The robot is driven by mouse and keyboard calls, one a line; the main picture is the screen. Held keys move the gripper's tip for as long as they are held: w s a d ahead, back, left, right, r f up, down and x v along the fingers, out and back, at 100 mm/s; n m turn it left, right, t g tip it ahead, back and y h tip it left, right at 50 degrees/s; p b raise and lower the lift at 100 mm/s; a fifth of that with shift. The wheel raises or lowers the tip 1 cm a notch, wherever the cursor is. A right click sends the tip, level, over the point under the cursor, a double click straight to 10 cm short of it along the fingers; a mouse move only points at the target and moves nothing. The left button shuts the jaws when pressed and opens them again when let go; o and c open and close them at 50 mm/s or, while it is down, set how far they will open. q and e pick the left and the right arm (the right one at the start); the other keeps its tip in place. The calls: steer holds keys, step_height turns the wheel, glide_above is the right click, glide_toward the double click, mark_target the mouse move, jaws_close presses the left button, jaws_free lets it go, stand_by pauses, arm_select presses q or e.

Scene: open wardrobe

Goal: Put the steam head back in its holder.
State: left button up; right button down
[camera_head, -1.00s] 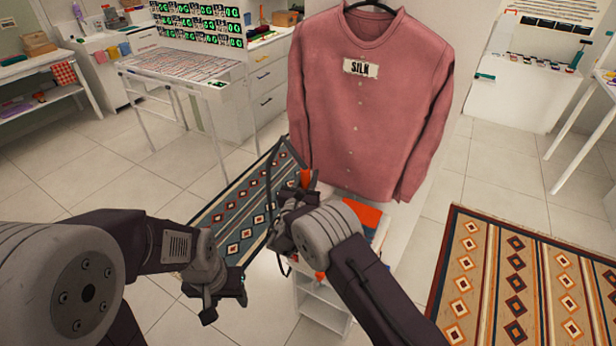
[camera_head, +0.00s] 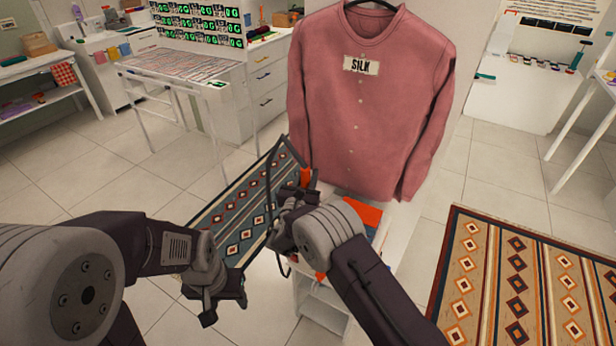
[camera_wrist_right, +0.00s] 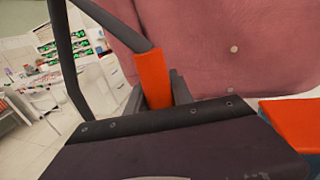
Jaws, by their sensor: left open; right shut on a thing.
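The steam head, an orange handle (camera_wrist_right: 153,78) with dark bars joined at its top, is held in my right gripper (camera_wrist_right: 160,90). In the head view the orange part of the steam head (camera_head: 307,178) shows just above my right gripper (camera_head: 298,193), in front of the shirt's lower left edge. The dark bars rise in a narrow bent shape beside it. My left gripper (camera_head: 222,302) is open and empty, low over the floor at the left. I cannot make out the holder for certain.
A pink shirt (camera_head: 365,110) labelled SILK hangs close behind the right gripper. Orange items (camera_head: 365,213) lie on a white shelf unit (camera_head: 322,305) partly hidden by my right arm. A patterned rug (camera_head: 520,285) lies right. A white table (camera_head: 180,68) stands back left.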

steer(key=shift+f+b, duration=1.05)
steer(key=shift+b, duration=0.05)
steer(key=c, duration=1)
jaws_free()
steer(key=shift+c, duration=0.2)
steer(key=shift+f, duration=0.1)
steer(key=shift+s, duration=0.15)
steer(key=v, duration=0.8)
steer(key=shift+s+a+b, duration=0.2)
steer(key=shift+s+b, duration=0.2)
steer(key=shift+b, duration=0.05)
